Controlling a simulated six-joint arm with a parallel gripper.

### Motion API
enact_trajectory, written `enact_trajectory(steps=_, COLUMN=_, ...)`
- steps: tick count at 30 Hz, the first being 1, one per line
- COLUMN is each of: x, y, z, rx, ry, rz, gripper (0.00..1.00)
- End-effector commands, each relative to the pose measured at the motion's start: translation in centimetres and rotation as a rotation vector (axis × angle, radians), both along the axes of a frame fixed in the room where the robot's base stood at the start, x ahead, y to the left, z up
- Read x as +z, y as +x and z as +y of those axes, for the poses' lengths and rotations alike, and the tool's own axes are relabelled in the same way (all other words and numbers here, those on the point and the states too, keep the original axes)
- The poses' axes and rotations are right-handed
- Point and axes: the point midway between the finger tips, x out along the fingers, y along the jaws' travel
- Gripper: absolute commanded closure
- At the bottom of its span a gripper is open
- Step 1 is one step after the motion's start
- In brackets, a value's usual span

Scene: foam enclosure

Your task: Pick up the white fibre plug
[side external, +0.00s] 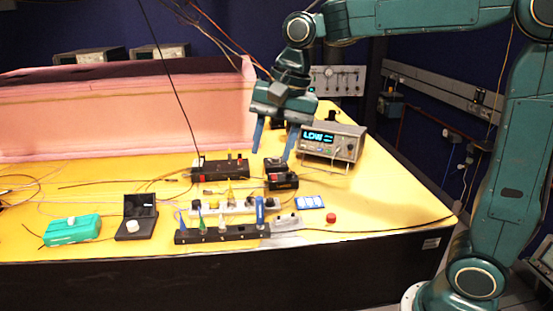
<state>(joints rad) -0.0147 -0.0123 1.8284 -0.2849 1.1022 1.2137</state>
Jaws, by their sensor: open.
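My gripper (273,148) hangs from the upper middle of the side external view. Its two blue fingers point down and stand wide apart, with nothing between them. It is above the yellow bench top, over or near a small black block with red parts (280,180); the exact height is hard to judge. I cannot tell for sure which item is the white fibre plug. A small white piece (132,225) also sits at an open black case, apart from my gripper.
The black rack (222,235) holds upright coloured tools near the front edge. A grey instrument (333,143) with a lit display stands right of my gripper. A teal box (71,230) lies at left. Thin cables cross the bench (400,190), which is mostly clear at right.

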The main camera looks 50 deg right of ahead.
Motion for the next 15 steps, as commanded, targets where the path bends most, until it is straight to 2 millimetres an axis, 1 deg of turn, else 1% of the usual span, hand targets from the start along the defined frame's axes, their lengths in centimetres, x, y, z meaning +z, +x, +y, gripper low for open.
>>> enact_trajectory(steps=1, x=-0.4, y=1.2, z=0.2, rx=-0.042, ry=0.012, rz=0.025, gripper=0.57)
enact_trajectory(steps=3, x=-0.9, y=2.7, z=0.5, rx=-0.104, ry=0.028, rz=0.056, gripper=0.57)
enact_trajectory(steps=8, x=-2.3, y=5.9, z=1.1, rx=-0.252, ry=0.056, rz=0.125, gripper=0.57)
enact_trajectory(steps=12, x=-3.9, y=8.5, z=1.5, rx=-0.378, ry=0.072, rz=0.185, gripper=0.57)
enact_trajectory(steps=15, x=-5.1, y=10.2, z=1.8, rx=-0.464, ry=0.077, rz=0.223, gripper=0.57)
